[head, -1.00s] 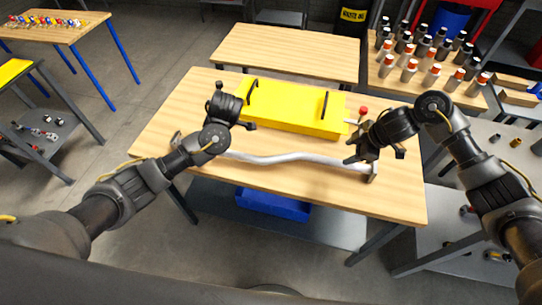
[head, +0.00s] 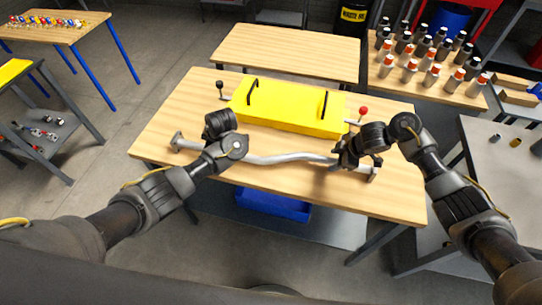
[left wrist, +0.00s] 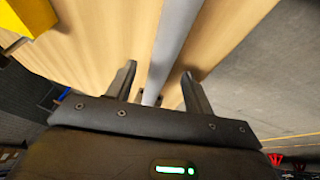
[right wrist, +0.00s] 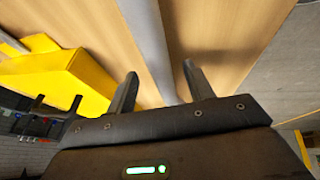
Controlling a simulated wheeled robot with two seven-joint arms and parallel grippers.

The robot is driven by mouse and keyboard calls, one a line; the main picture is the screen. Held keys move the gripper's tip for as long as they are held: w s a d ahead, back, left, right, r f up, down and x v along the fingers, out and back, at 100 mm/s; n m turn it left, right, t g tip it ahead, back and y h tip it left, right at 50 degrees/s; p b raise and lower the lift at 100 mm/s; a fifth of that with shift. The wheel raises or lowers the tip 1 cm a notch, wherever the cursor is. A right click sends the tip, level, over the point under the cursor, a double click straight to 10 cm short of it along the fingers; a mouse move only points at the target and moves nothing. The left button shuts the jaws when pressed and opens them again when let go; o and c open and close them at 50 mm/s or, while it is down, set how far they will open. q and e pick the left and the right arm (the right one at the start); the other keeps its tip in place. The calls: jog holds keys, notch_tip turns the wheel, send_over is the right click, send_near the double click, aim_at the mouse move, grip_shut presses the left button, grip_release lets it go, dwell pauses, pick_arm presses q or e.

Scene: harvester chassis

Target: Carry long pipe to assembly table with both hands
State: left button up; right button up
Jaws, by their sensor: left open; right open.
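The long pipe (head: 275,158) is a grey metal tube with a slight bend and a flange at each end. It lies along the front of the wooden table (head: 190,98). My left gripper (left wrist: 158,85) is open, and the pipe (left wrist: 176,40) runs between its fingers in the left wrist view. My right gripper (right wrist: 162,85) is open, with the pipe (right wrist: 147,35) between its fingers in the right wrist view. In the head view the left fingertips are hidden behind the wrist. The right gripper (head: 345,158) is over the pipe's right part.
A yellow box with two black handles (head: 290,104) sits behind the pipe. A black-knobbed lever (head: 220,88) and a red-knobbed lever (head: 362,113) stand beside it. A bare wooden table (head: 285,50) is behind. Several bottles (head: 430,55) stand at the right.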

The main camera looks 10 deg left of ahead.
pick_arm(q)
jog(key=shift+x, duration=1.1)
pick_arm(e)
jog(key=shift+x, duration=1.1)
pick_arm(q)
grip_shut()
pick_arm(e)
grip_shut()
pick_arm(q)
jog(key=shift+w+r, duration=0.2)
jog(key=shift+w, duration=0.05)
pick_arm(e)
jog(key=shift+w+r, duration=0.2)
jog(key=shift+r, duration=0.05)
